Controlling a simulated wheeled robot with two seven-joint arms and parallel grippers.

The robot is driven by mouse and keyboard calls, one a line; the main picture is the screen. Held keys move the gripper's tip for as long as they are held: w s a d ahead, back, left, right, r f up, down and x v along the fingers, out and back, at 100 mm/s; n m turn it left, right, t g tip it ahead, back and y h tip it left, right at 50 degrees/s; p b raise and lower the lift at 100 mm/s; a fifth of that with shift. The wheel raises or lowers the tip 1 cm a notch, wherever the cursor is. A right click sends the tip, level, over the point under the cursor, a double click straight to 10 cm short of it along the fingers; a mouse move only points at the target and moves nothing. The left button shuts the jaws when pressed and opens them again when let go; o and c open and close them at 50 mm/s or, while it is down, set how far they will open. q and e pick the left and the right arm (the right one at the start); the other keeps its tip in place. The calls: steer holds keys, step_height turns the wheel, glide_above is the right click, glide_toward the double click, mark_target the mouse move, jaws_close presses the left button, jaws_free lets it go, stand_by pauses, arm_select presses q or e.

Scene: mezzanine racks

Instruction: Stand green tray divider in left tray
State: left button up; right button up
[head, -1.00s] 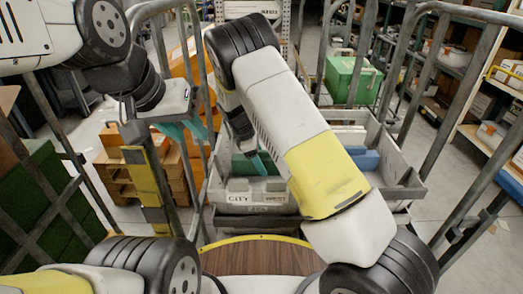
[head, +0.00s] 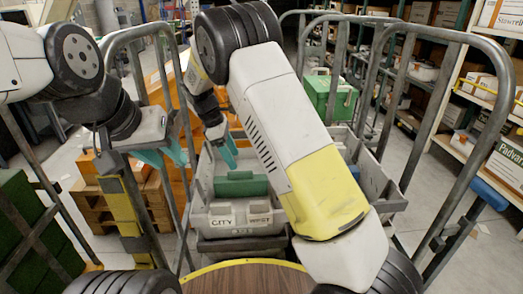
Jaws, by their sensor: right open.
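The green tray divider (head: 240,187) is in the front left part of a grey tray (head: 236,222) whose front carries CITY and WEST labels. A lighter green upper part and a darker front face show; I cannot tell whether it stands free or leans. My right gripper (head: 227,151) is open, its teal fingers just above and behind the divider, apparently clear of it. My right arm hides the tray's right part. My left gripper (head: 164,156) is open and empty, left of the tray by the cart's rail.
Grey tube rails (head: 460,130) rise on both sides of the tray. A green box (head: 330,98) stands behind it. Wooden pallets and orange boxes (head: 160,95) are at the left, shelves (head: 490,85) at the right. A round wooden top (head: 248,278) is in front.

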steer(key=s+d+r+m+t+y, duration=0.2)
steer(key=s+d+r+m+y, duration=0.3)
steer(key=s+d+r+m, duration=0.7)
steer(key=s+d+r+m+t, duration=0.2)
steer(key=s+d+r, duration=0.1)
steer(key=s, duration=0.5)
steer(key=s+d+r+m+t+y, duration=0.1)
steer(key=s+d+r+m+t, duration=0.1)
steer(key=s, duration=0.5)
steer(key=shift+s+d+r+m, duration=0.3)
steer(key=shift+s+d+r, duration=0.1)
steer(key=shift+r, duration=0.3)
steer(key=shift+d, duration=0.1)
